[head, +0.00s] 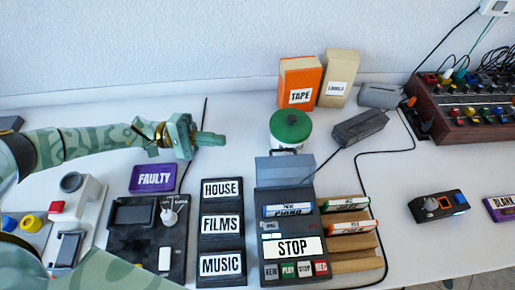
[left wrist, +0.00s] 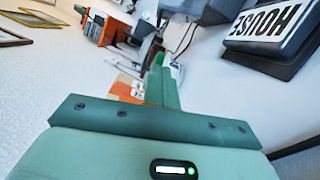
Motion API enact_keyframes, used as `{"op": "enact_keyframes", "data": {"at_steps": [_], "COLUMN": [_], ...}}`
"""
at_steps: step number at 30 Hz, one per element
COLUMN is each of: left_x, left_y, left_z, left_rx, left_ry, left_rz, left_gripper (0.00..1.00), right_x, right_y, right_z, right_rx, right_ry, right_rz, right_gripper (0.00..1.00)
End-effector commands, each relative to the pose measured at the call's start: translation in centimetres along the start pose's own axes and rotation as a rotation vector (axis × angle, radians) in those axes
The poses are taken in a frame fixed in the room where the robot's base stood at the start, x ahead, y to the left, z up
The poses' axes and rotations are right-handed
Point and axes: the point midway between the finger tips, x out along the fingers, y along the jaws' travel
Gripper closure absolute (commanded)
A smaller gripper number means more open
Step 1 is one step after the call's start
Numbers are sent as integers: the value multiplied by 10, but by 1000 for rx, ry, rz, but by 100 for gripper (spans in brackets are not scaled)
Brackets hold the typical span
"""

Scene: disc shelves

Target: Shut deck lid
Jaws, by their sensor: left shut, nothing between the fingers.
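The deck (head: 292,258) is a dark grey box in the middle front of the head view, with a large STOP label and a row of keys. Its grey-blue lid (head: 284,169) stands raised at the back edge. A blue-and-white labelled piece (head: 288,210) shows in the deck below the lid. My left gripper (head: 218,139) is shut and empty, to the left of the lid and apart from it. Its closed fingers also show in the left wrist view (left wrist: 159,78). My right gripper is not in view.
HOUSE (head: 222,189), FILMS and MUSIC holders stand left of the deck. A green-lidded pot (head: 290,126) stands close behind the lid. A wooden rack (head: 350,240) with labelled pieces adjoins the deck's right side.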

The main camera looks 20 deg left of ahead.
Motion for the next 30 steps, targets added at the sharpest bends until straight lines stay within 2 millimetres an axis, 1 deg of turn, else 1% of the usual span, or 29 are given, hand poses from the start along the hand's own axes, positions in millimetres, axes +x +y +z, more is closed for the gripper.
{"op": "enact_keyframes", "data": {"at_steps": [5,12,15,18,21,25,30], "left_x": [27,80,99,100,102,105,105], "left_y": [2,1,1,3,2,2,2], "left_z": [1,1,1,20,30,38,40], "left_rx": [2,1,1,0,0,0,1], "left_ry": [-4,-5,-4,-3,-1,-1,0], "left_rz": [3,3,3,1,1,1,0], "left_gripper": [100,100,100,100,100,100,100], "right_x": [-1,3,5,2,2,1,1], "right_y": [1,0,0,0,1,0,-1], "right_z": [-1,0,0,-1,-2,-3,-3], "right_rx": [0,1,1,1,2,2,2], "right_ry": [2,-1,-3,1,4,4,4], "right_rz": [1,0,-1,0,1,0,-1], "right_gripper": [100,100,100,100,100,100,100]}}
